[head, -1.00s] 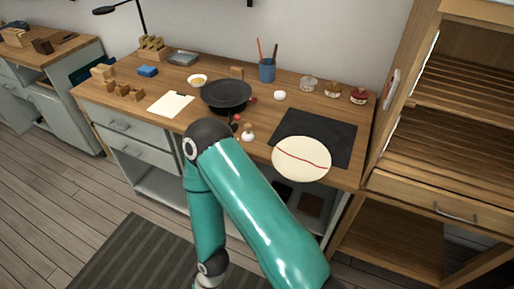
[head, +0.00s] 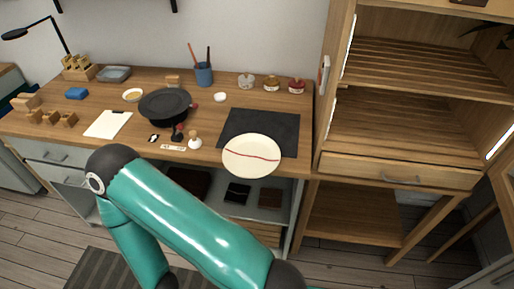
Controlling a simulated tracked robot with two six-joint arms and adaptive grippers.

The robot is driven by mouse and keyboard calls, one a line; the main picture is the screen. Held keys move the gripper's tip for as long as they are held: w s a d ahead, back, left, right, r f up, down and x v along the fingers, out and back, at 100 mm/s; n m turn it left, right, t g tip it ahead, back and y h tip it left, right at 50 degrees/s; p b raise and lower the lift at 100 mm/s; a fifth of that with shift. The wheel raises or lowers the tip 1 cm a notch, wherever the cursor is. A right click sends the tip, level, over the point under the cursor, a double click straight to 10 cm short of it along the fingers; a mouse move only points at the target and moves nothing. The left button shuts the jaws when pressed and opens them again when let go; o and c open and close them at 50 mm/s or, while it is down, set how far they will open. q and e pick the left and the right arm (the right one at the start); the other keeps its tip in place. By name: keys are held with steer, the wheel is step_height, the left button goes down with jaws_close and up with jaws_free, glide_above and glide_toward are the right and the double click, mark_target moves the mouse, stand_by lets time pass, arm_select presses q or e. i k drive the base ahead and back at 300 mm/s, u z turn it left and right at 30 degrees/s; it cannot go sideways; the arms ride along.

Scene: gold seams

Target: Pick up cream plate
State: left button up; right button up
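The cream plate (head: 251,156) is round and pale with a dark red seam across its middle. It appears at the front edge of the dark mat (head: 262,126), and its near rim overlaps the worktop's front edge in the picture. I cannot tell whether it lies flat there or hangs over the edge. One of my teal arms crosses the foreground, bent at a dark elbow, left of and below the plate. Neither gripper shows, and nothing is seen holding the plate.
A dark bowl (head: 165,104), a white-knobbed small tool (head: 195,140) and a paper sheet (head: 108,124) are left of the mat on the wooden worktop (head: 215,112). Several small jars (head: 271,83) stand behind it. A wooden shelf unit (head: 400,165) stands close on the right.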

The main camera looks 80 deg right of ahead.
mark_target(251, 156)
steer(key=z, duration=0.05)
steer(key=k, duration=0.5)
steer(key=z, duration=1.45)
steer(key=k, duration=0.3)
steer(key=z, duration=0.25)
steer(key=i, duration=0.6)
steer(key=u, duration=0.1)
steer(key=k, duration=0.6)
steer(key=z, duration=0.15)
steer(key=i, duration=0.2)
steer(key=z, duration=0.05)
